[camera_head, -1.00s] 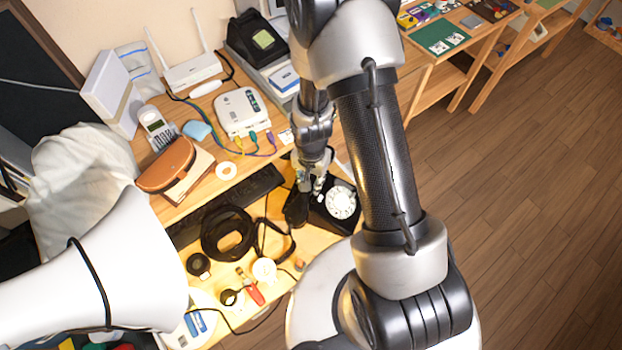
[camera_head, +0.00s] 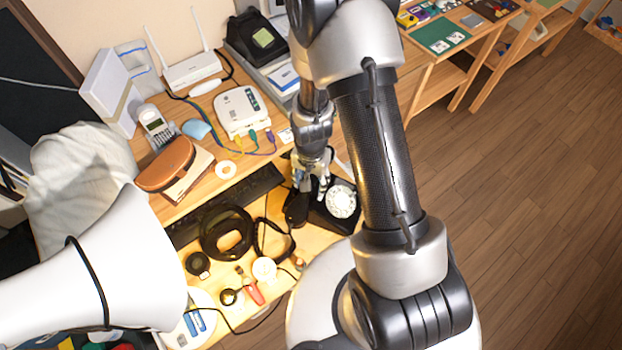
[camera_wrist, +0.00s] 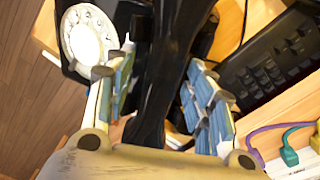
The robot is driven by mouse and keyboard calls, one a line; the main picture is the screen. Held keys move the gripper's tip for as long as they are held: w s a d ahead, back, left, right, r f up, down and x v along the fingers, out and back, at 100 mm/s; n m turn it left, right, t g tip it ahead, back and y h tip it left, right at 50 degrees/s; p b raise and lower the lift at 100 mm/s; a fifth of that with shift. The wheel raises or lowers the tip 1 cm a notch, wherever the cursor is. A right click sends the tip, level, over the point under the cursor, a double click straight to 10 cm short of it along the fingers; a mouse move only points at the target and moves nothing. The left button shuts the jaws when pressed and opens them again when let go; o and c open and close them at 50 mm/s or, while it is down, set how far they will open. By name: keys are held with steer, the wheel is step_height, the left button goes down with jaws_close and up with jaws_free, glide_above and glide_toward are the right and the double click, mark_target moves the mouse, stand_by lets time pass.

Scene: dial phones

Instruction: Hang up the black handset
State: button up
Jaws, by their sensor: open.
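The black rotary phone (camera_head: 322,214) with a white dial (camera_head: 341,201) stands on the desk, and its dial also shows at the upper left of the wrist view (camera_wrist: 88,38). The black handset (camera_head: 296,210) is at the phone's left side, partly hidden by my gripper. In the wrist view the handset (camera_wrist: 160,75) runs lengthwise between my fingers. Whether it rests fully on the cradle cannot be told. My gripper (camera_head: 313,190) is over the phone and handset. In the wrist view its fingers (camera_wrist: 158,95) are apart, one on each side of the handset.
A black keyboard (camera_head: 225,205) lies left of the phone. A black headset-like ring (camera_head: 227,233) and cables lie in front of it. A white box with coloured plugs (camera_head: 241,110) and a router (camera_head: 192,72) stand behind. The floor (camera_head: 530,200) at right is clear.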

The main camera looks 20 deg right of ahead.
step_height(320, 180, up, 12)
stand_by(0.6)
steer(key=shift+r, duration=0.1)
steer(key=s+r+n+t, duration=0.2)
steer(key=s+r+n, duration=0.2)
steer(key=s+r, duration=0.3)
steer(key=s+r+n+t, duration=0.2)
steer(key=s+r, duration=0.6)
steer(key=r, duration=0.9)
steer(key=shift+r+n+t, duration=0.15)
steer(key=shift+n+t, duration=0.15)
steer(key=shift+n, duration=0.8)
